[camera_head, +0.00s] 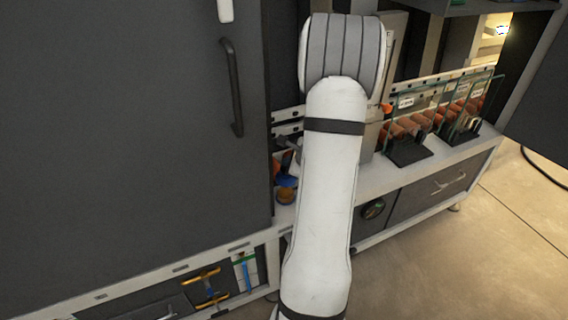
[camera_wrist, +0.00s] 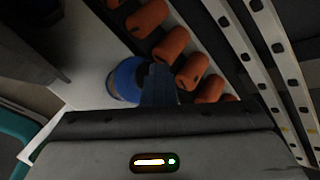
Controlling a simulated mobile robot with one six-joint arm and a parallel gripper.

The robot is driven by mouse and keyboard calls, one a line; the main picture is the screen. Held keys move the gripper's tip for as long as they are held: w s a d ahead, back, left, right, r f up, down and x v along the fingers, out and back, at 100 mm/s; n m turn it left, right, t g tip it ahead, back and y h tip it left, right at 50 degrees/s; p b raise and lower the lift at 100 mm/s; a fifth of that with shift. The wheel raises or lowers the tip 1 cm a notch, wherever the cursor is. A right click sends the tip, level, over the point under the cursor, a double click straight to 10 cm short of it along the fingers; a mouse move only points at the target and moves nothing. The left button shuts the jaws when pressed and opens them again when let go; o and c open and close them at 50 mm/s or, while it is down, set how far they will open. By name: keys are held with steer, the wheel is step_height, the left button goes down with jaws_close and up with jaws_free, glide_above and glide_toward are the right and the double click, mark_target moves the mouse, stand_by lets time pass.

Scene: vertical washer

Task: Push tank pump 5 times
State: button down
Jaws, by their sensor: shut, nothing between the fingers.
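A round blue part (camera_wrist: 124,80), which may be the top of the tank pump, shows in the wrist view just left of my fingers. My gripper (camera_wrist: 159,78) is shut and empty, its dark fingers overlapping the right edge of the blue part in the picture. I cannot tell whether they touch. In the head view, a small blue part (camera_head: 286,181) shows on the washer's ledge just left of my arm, with an orange-brown piece beneath it. My arm hides the area to its right, and my gripper is not clearly visible there.
A row of orange cylinders (camera_wrist: 172,43) runs close beside my fingers, next to a perforated white rail (camera_wrist: 240,50). A large dark door (camera_head: 130,130) with a handle stands left of my arm. Clear-walled holders (camera_head: 408,150) stand on the ledge to the right.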

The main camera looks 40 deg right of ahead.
steer(key=shift+r, duration=0.1)
steer(key=shift+r+p, duration=0.8)
steer(key=shift+r, duration=0.65)
steer(key=shift+r, duration=0.15)
step_height(320, 180, up, 5)
steer(key=p, duration=0.3)
steer(key=shift+s+f, duration=0.1)
steer(key=shift+f, duration=0.1)
stand_by(1.8)
